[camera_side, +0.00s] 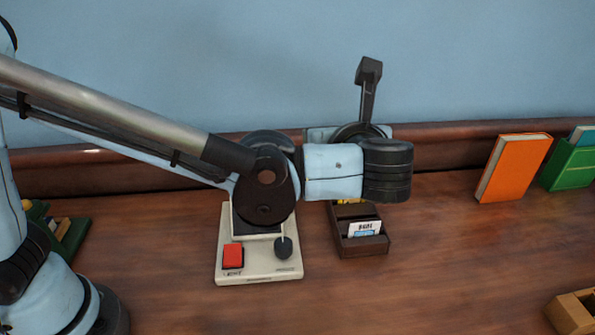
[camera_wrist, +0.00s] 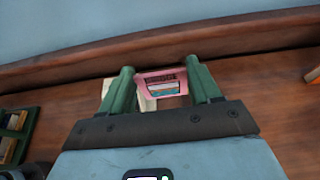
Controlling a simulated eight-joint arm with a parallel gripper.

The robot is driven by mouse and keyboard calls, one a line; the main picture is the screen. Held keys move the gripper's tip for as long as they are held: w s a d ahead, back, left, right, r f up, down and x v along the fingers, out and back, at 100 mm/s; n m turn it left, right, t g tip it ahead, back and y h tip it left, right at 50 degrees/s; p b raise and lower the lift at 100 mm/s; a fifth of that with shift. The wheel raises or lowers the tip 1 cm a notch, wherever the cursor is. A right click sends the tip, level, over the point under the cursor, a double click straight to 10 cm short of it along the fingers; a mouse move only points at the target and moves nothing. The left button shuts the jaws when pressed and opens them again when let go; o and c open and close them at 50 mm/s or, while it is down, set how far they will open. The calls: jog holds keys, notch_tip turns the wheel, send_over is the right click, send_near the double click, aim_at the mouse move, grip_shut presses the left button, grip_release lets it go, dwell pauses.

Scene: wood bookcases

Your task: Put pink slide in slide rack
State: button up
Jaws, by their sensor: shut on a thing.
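My gripper (camera_wrist: 160,70) shows in the wrist view with its two green fingers shut on the pink slide (camera_wrist: 156,75). The slide is pink with dark lettering along its top and a small picture below. It sits between the fingertips. In the side view my arm hides the fingers and the slide. A dark green rack (camera_wrist: 12,138) with several small items in its slots stands at the left of the wrist view. It also shows in the side view (camera_side: 76,238), partly behind my arm. It may be the slide rack, but I cannot tell for sure.
A cream device (camera_side: 260,273) with a red button and dark knob stands below my arm. A small dark wooden box (camera_side: 363,247) holding cards is right of it. An orange book (camera_side: 514,168) and green holder (camera_side: 568,165) stand farther right. The front middle is clear.

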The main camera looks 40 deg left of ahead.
jog(key=s+d+f, duration=0.3)
jog(key=d+f, duration=0.3)
jog(key=d, duration=0.4)
send_over(361, 211)
jog(key=s+d, duration=0.1)
jog(key=s, duration=0.2)
notch_tip(361, 211, down, 7)
jog(key=shift+d+f, duration=0.15)
jog(key=shift+f, duration=2.15)
jog(key=shift+f, duration=0.3)
jog(key=o, duration=1.1)
jog(key=shift+f, duration=0.15)
